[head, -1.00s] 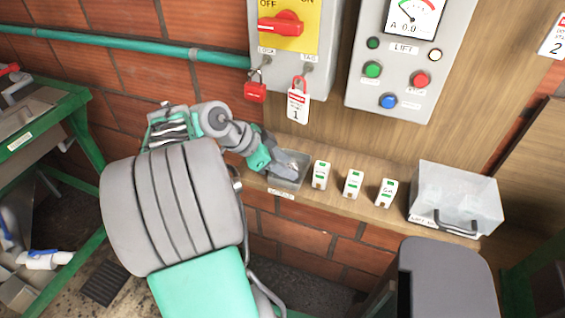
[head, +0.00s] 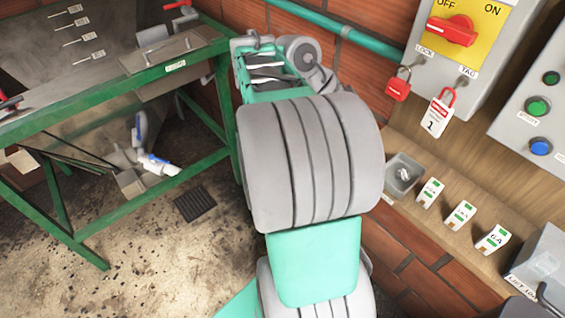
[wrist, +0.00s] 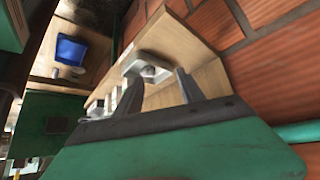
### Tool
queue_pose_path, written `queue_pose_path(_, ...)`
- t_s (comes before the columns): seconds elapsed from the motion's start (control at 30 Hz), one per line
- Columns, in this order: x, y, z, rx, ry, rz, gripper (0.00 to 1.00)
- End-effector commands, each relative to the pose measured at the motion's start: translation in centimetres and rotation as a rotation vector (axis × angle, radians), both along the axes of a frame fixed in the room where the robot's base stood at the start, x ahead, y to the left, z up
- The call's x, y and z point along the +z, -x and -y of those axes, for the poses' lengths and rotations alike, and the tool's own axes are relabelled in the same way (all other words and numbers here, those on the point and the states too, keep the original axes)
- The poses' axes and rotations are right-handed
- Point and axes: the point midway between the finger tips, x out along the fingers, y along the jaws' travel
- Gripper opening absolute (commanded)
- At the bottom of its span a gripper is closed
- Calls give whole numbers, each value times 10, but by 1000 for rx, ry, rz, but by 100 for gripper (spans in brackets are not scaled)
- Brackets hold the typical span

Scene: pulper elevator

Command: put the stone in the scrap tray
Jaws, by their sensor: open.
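A small grey tray (head: 405,166), which I take to be the scrap tray, sits at the left end of the wooden wall shelf. A pale grey lump (head: 403,174), apparently the stone, lies inside it. In the wrist view the tray (wrist: 136,63) and a rounded grey lump (wrist: 148,72) in it show just beyond my fingertips. My gripper (wrist: 158,86) is open, its two dark fingers apart with nothing between them. It is clear of the tray. In the head view my gripper is hidden behind my arm.
A red padlock (head: 398,86) and a tag (head: 437,115) hang above. A green-framed bench (head: 130,85) stands left. A blue bin (wrist: 70,50) shows in the wrist view.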

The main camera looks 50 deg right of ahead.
Motion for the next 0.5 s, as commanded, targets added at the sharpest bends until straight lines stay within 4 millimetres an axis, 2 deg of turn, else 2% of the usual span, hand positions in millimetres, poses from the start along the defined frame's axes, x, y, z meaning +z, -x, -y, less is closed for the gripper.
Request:
queue_pose_path(0.03,-4,-31,-14,204,-54,6,46)
queue_pose_path(0.07,-8,-53,-27,363,-97,5,46)
queue_pose_path(0.1,-15,-85,-51,599,-156,-3,46)
queue_pose_path(0.13,-21,-108,-76,790,-200,-13,46)
queue_pose_path(0.17,-27,-128,-104,984,-243,-25,46)
queue_pose_path(0.2,-35,-148,-145,1231,-290,-45,46)
queue_pose_path(0.23,-41,-158,-176,1405,-320,-62,46)
queue_pose_path(0.3,-52,-167,-245,1760,-373,-100,46)
queue_pose_path(0.4,-64,-160,-316,2118,-415,-145,46)
queue_pose_path(0.5,-70,-150,-349,2293,-431,-168,46)
